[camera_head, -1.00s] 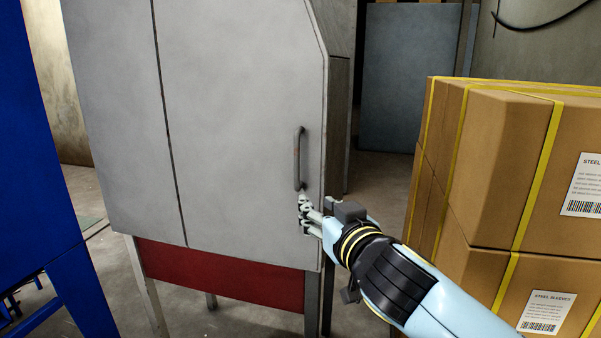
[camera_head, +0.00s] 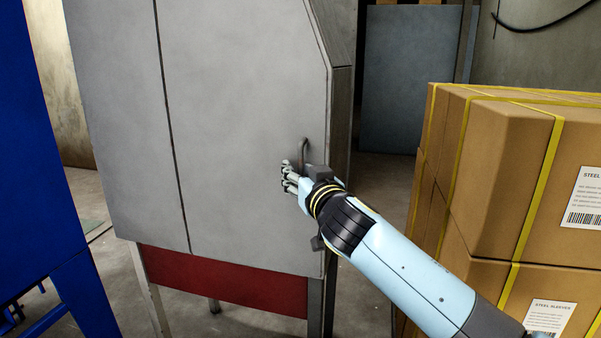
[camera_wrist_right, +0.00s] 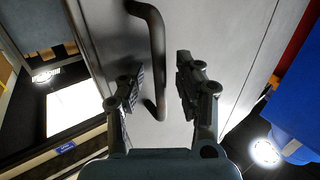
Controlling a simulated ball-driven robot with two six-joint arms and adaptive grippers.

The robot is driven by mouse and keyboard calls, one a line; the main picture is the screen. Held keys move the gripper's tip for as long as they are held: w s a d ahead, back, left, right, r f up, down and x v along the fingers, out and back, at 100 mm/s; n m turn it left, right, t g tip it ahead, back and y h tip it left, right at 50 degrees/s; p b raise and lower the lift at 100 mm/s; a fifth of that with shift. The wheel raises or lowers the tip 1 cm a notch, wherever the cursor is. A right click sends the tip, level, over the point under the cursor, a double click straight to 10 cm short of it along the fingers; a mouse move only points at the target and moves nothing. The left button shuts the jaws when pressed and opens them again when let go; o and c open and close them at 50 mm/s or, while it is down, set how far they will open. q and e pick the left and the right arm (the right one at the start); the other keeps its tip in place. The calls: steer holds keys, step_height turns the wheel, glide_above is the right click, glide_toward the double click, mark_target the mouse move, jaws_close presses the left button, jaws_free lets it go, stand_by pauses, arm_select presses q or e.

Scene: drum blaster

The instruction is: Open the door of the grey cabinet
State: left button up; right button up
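The grey cabinet stands in the middle of the head view, and its door (camera_head: 240,110) looks shut against the frame. The dark bar handle (camera_head: 304,150) is upright near the door's right edge; its lower part is hidden behind my right gripper (camera_head: 292,178). In the right wrist view the handle (camera_wrist_right: 157,50) runs down between the two fingers of my right gripper (camera_wrist_right: 157,95). The fingers are apart, one on each side of the handle, and I see a gap on both sides. My left gripper is not in view.
Strapped cardboard boxes (camera_head: 505,180) stand close to the right of my right arm. A blue metal frame (camera_head: 30,150) stands at the left. The cabinet rests on legs with a red panel (camera_head: 225,282) below. Some floor is open between cabinet and boxes.

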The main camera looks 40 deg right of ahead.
steer(key=shift+c, duration=0.2)
jaws_close()
steer(key=shift+f, duration=0.1)
